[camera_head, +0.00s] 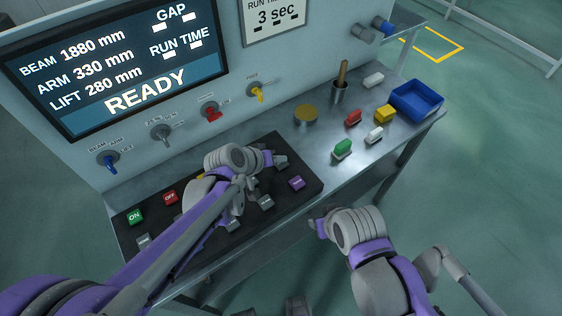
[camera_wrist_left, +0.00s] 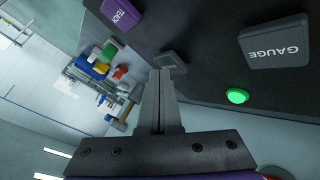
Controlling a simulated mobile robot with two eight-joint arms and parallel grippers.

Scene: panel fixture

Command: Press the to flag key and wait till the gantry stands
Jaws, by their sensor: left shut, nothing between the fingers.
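The black key panel (camera_head: 305,165) lies on the grey console and carries several keys. My left gripper (camera_head: 268,158) is shut and empty over the panel's far right part. In the left wrist view its joined fingertips (camera_wrist_left: 161,75) are at a small dark grey key (camera_wrist_left: 172,62); I cannot tell whether they touch it, and no legend on it is readable. A purple TEACH key (camera_wrist_left: 122,12) and a grey GAUGE key (camera_wrist_left: 275,42) are nearby. I cannot identify the to flag key. The display (camera_head: 120,65) reads READY. My right gripper (camera_head: 316,224) hangs in front of the console. No gantry is visible.
A green ON key (camera_head: 135,216) and red OFF key (camera_head: 170,197) sit at the panel's left. Rotary knobs, such as a yellow one (camera_head: 257,92), line the upright face. A green lamp (camera_wrist_left: 237,96) glows near GAUGE.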

